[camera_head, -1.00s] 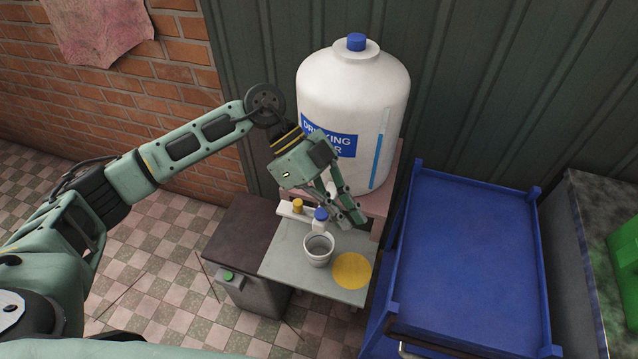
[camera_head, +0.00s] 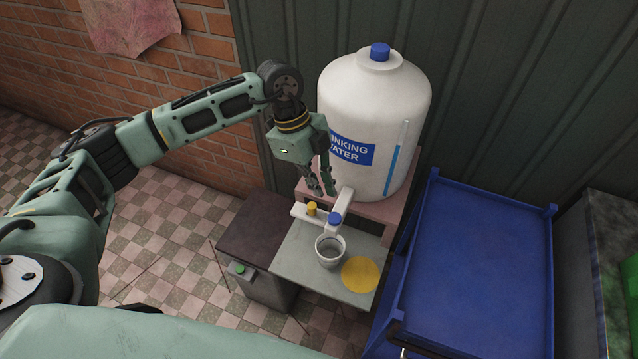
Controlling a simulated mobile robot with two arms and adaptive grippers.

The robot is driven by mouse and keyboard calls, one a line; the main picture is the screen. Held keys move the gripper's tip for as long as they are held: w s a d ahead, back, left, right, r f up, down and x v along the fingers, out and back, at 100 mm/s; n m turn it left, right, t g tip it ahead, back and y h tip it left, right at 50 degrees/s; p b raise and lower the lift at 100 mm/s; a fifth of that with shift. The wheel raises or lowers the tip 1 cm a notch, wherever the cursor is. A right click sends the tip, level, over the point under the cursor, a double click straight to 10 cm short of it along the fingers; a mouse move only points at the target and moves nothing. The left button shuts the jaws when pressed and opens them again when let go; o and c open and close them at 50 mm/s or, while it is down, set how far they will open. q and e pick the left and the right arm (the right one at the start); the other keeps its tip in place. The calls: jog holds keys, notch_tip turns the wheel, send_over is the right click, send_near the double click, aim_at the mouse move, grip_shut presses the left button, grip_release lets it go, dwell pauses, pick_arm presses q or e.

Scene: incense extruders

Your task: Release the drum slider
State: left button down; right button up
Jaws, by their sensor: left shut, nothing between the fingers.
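A white drinking water drum (camera_head: 370,110) with a blue cap stands on a pink stand (camera_head: 392,212). A white spout (camera_head: 343,200) comes out low on its front, with a blue knob (camera_head: 335,219) at its end. A white bar with a yellow knob (camera_head: 311,208) lies to the left of the spout. A grey-white cup (camera_head: 330,250) stands below on a grey shelf (camera_head: 310,275). My left gripper (camera_head: 322,190) is shut and empty, pointing down in front of the drum, just above and left of the spout. Whether it touches anything is unclear. My right gripper is out of view.
A yellow disc (camera_head: 360,274) marks the shelf right of the cup. A dark box (camera_head: 255,235) with a green button (camera_head: 238,269) stands at left. A blue cart (camera_head: 480,260) is close on the right. Brick and corrugated walls stand behind.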

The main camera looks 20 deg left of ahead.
aim_at(329, 217)
pick_arm(q)
jog(key=p+x, duration=0.2)
jog(key=x, duration=0.4)
jog(key=shift+d+f, duration=0.2)
jog(key=shift+f, duration=0.05)
jog(key=shift+d+f, duration=0.1)
jog(key=shift+f, duration=0.35)
jog(key=a, duration=0.3)
jog(key=shift+a, duration=0.4)
jog(key=shift+r, duration=0.1)
